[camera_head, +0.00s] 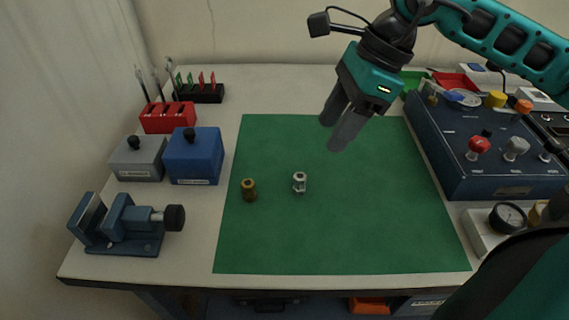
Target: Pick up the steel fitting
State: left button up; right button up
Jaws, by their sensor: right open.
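The steel fitting (299,183) is a small silver piece standing on the green mat (350,235), left of the mat's middle. A brass fitting (249,190) stands on the mat to its left, apart from it. My right gripper (335,134) comes in from the upper right and hangs above the mat, up and to the right of the steel fitting. Its two grey fingers are apart with nothing between them. It does not touch either fitting. My left gripper is not in view.
A blue vise (123,224), a grey box (138,160) and a blue box (192,157) stand left of the mat. A red tool holder (168,118) is behind them. A dark blue panel with knobs (480,150) borders the right side. The mat's front is clear.

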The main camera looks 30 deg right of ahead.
send_over(303, 176)
jog(key=s+d, duration=0.1)
jog(key=d, duration=0.1)
notch_tip(303, 176, down, 6)
jog(key=shift+s+a+f, duration=0.15)
jog(key=shift+x, duration=3)
jog(key=shift+c, duration=0.4)
grip_shut()
